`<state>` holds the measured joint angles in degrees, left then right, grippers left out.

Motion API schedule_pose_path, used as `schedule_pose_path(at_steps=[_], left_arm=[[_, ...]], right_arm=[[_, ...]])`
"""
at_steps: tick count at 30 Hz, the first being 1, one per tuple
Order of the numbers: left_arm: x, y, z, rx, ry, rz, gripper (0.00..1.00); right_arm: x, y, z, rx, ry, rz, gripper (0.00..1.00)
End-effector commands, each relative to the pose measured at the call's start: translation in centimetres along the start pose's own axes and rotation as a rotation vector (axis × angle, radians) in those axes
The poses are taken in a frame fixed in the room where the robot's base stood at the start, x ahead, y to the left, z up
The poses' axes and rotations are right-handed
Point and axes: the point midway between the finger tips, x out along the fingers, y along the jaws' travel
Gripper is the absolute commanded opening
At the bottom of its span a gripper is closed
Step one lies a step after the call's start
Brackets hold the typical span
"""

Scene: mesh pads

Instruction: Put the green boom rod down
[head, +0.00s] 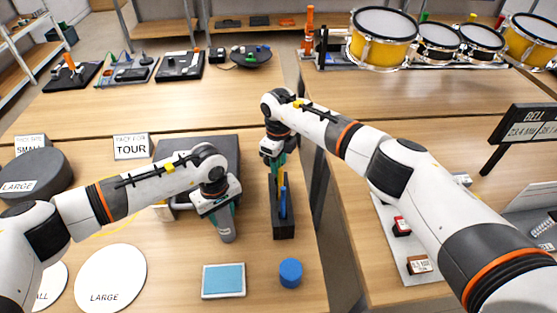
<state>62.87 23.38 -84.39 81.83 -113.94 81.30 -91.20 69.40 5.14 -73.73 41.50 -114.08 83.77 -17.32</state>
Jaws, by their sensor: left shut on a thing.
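A black holder (284,229) stands on the near left table, with an upright blue rod (283,203) and a yellow rod behind it. My right gripper (275,156) is above the far end of this holder. A green piece (279,168) shows just under it; I cannot tell whether it is the green boom rod or whether the jaws hold it, as my arm hides part of this spot.
A light blue pad (223,281) and a blue disc (290,272) lie in front of the holder. A dark grey case (228,152) is behind my left gripper. A white "LARGE" disc (110,278) lies at left. A gap separates the left and right tables.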

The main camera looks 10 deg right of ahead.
Motion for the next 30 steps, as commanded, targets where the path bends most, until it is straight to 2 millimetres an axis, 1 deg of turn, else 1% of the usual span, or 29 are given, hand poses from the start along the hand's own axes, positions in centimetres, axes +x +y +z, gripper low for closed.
schedule_pose_path(at_steps=[4,7,15,18,21,25,30], left_arm=[[0.0,0.0,0.0,0.0,0.0,0.0,0.17],[0.0,0.0,0.0,0.0,0.0,0.0,0.17],[0.0,0.0,0.0,0.0,0.0,0.0,0.17],[0.0,0.0,0.0,0.0,0.0,0.0,0.17],[0.0,0.0,0.0,0.0,0.0,0.0,0.17],[0.0,0.0,0.0,0.0,0.0,0.0,0.17],[0.0,0.0,0.0,0.0,0.0,0.0,0.17]], right_arm=[[-0.6,0.1,0.0,-0.001,0.002,0.001,0.34],[-1.9,0.1,-0.1,-0.001,0.002,0.004,0.34],[-7.7,0.1,0.0,-0.001,0.002,0.004,0.34],[-9.6,0.1,0.0,-0.001,0.002,0.003,0.34],[-11.0,0.1,0.0,0.001,0.002,0.003,0.34],[-12.1,0.0,0.0,0.0,0.001,0.001,0.34],[-12.3,0.0,0.0,0.0,0.0,0.0,0.34]])
